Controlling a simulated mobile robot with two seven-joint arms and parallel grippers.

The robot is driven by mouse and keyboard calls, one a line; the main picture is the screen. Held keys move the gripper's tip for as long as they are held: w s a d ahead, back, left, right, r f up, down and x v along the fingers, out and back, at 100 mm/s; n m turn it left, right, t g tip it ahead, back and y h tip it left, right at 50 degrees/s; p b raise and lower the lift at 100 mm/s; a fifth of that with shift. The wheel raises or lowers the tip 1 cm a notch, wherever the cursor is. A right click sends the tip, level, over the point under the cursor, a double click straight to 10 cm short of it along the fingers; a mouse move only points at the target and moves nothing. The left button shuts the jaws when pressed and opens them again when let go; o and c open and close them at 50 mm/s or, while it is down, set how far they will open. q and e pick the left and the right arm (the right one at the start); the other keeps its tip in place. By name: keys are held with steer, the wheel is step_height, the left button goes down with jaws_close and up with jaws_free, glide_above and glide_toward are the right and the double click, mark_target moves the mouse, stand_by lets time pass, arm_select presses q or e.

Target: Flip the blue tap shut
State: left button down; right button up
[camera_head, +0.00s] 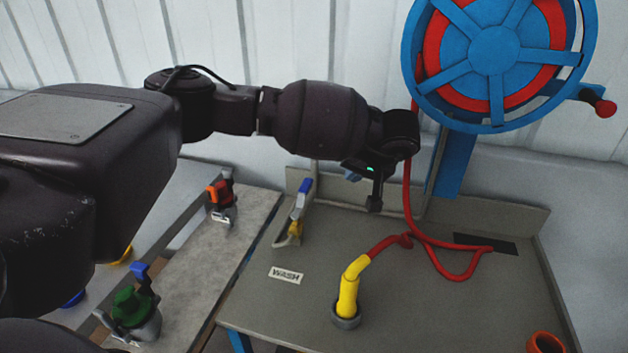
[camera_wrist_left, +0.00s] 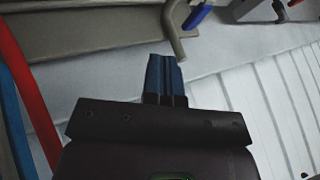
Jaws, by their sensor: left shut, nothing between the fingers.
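The blue tap (camera_head: 299,203) stands at the back left of the grey wash table, with a blue lever pointing up and a brass-coloured body. Its blue lever (camera_wrist_left: 197,16) also shows at the top of the left wrist view, beside a bent grey-beige pipe. My left gripper (camera_head: 374,203) points down to the right of the tap, apart from it and above the table's back. Its blue fingers (camera_wrist_left: 166,72) are together with nothing between them in the wrist view. My right gripper is not in view.
A red hose (camera_head: 411,200) hangs from the blue reel (camera_head: 495,60) and ends in a yellow nozzle (camera_head: 349,285) in a grey holder. A WASH label (camera_head: 285,275) lies in front of the tap. A green-topped vessel (camera_head: 131,310) stands at lower left. The table's middle is mostly clear.

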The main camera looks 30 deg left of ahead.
arm_select(q)
steer(key=w+a+f+b, duration=0.1)
steer(key=a+f, duration=0.6)
steer(key=a, duration=0.2)
steer(key=shift+w+a+f, duration=0.2)
steer(key=shift+w+f, duration=0.1)
steer(key=shift+f, duration=0.1)
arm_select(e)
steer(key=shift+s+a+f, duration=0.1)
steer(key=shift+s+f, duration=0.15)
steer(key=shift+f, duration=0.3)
arm_select(q)
steer(key=shift+a, duration=0.15)
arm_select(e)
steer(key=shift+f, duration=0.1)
